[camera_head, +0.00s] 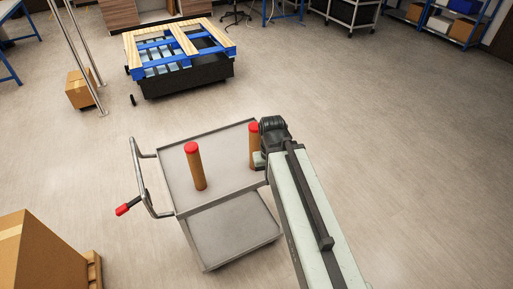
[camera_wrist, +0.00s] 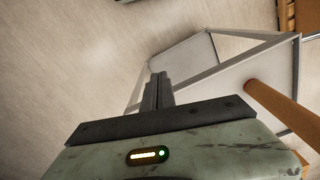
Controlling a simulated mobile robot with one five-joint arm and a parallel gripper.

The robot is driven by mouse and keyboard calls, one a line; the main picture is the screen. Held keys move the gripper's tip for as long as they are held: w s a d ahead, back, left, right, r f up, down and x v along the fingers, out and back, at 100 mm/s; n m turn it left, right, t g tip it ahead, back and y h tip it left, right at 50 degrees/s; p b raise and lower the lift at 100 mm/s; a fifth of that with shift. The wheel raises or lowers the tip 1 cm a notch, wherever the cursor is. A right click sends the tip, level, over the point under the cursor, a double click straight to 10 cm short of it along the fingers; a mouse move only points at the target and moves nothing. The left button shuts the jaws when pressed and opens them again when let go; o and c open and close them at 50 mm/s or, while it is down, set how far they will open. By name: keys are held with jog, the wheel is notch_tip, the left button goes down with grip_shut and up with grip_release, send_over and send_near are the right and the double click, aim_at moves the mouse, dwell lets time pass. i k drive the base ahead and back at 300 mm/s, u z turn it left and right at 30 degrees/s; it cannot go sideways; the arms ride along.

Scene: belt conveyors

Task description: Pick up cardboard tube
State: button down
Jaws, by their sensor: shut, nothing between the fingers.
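Two brown cardboard tubes with red caps stand upright on the cart's top tray (camera_head: 225,182). The left tube (camera_head: 197,172) is in full view. The right tube (camera_head: 253,150) is partly hidden by the end of my arm, which is beside it in the head view. My gripper (camera_wrist: 157,90) is shut and empty in the wrist view, its two dark fingers together. One brown tube (camera_wrist: 280,107) shows to the right of the fingers, apart from them; I cannot tell which of the two it is. My fingertips are not clear in the head view.
The grey metal cart has a handle (camera_head: 143,180) at left and a lower shelf (camera_head: 232,232). A large cardboard box (camera_head: 40,258) stands at lower left. A blue and wooden pallet stack (camera_head: 180,50) and a small box (camera_head: 79,90) are behind. The floor at right is clear.

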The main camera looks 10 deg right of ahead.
aim_at(254, 136)
jog(key=z, duration=2.2)
jog(key=k, duration=0.8)
jog(key=u, duration=3.3)
